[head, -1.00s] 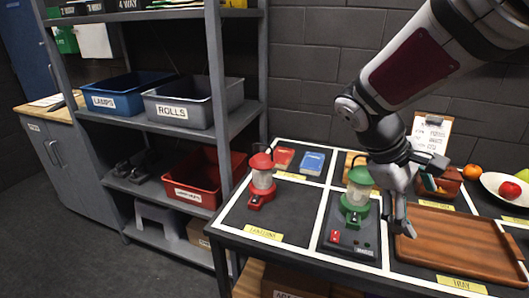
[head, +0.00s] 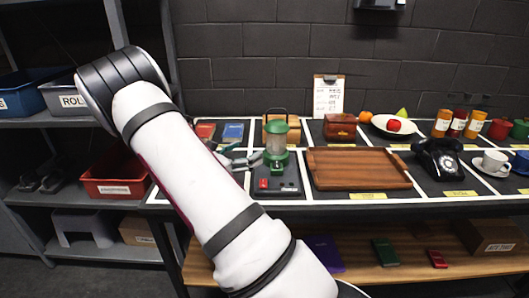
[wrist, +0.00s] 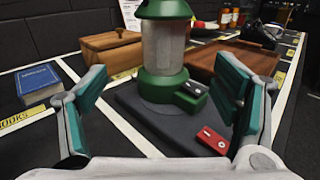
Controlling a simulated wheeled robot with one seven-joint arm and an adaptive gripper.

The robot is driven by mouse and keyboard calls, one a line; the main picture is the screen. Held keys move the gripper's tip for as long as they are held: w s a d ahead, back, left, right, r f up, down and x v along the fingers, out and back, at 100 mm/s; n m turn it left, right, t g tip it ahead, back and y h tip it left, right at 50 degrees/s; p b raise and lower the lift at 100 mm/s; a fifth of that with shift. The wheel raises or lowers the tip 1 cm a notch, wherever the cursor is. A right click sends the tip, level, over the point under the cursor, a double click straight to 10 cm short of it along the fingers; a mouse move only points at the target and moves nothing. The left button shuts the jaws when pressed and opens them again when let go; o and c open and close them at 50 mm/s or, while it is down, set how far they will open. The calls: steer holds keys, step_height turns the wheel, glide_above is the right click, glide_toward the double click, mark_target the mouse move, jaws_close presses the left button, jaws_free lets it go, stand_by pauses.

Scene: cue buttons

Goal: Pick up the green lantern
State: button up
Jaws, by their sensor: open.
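The green lantern (head: 276,146) has a clear globe and a green base and cap. It stands upright on a dark panel (head: 283,193) with a red button (head: 263,183). In the wrist view the lantern (wrist: 163,50) is centred between the teal-padded fingers, its top cut off by the frame. My gripper (wrist: 161,68) is open and empty, with the lantern apparently just past its fingertips. In the head view my gripper (head: 252,158) is at the lantern's left, partly hidden by my arm. I cannot tell whether a finger touches the lantern.
A wooden tray (head: 358,170) lies right of the panel. A wooden box (head: 276,131) stands behind the lantern, and a blue book (wrist: 38,83) lies to the left. A black telephone (head: 438,160) is further right. My arm covers the table's left part.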

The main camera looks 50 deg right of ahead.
mark_target(268, 141)
steer(key=d, duration=0.8)
steer(key=shift+s+f, duration=0.1)
steer(key=shift+s, duration=0.25)
steer(key=shift+s+d+f, duration=0.1)
steer(key=shift+s+d, duration=0.05)
steer(key=shift+d, duration=0.75)
steer(key=shift+s+d+f, duration=0.1)
steer(key=shift+s+d, duration=0.05)
steer(key=shift+d, duration=0.8)
steer(key=shift+s+d, duration=0.15)
steer(key=shift+d, duration=0.75)
steer(key=c, duration=1.8)
